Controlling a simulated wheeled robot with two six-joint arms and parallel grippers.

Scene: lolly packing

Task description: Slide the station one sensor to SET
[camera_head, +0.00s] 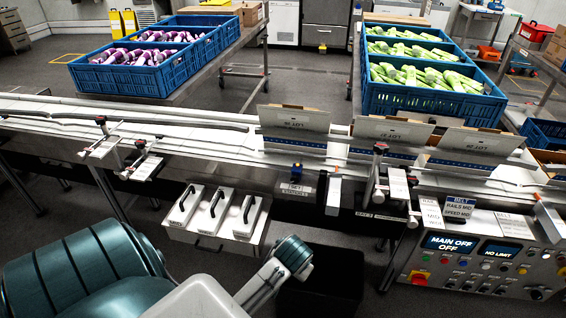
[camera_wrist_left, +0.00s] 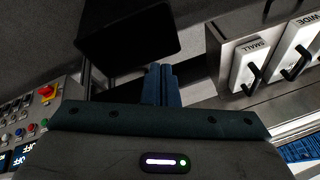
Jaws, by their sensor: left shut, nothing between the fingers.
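The station one sensor looks like a small dark blue block (camera_head: 296,169) on the front of the conveyor, at the middle of the head view. Just below it is a dark label plate (camera_head: 294,189) reading SET, with smaller text too small to read. I cannot tell exactly where the sensor sits along its slide. My left gripper (camera_wrist_left: 160,84) is shut and empty in the wrist view, with its dark blue fingers together. My left arm comes in low at the head view's left, in front of and below the conveyor, apart from the sensor. The sensor does not show in the wrist view. My right gripper is not in view.
White handled pieces (camera_head: 214,209) hang in a holder left of the sensor. A white-topped post (camera_head: 333,196) stands close to its right. A control panel (camera_head: 480,255) reading MAIN OFF is at the right. Upright cartons (camera_head: 293,122) stand on the belt; blue crates (camera_head: 146,72) lie behind.

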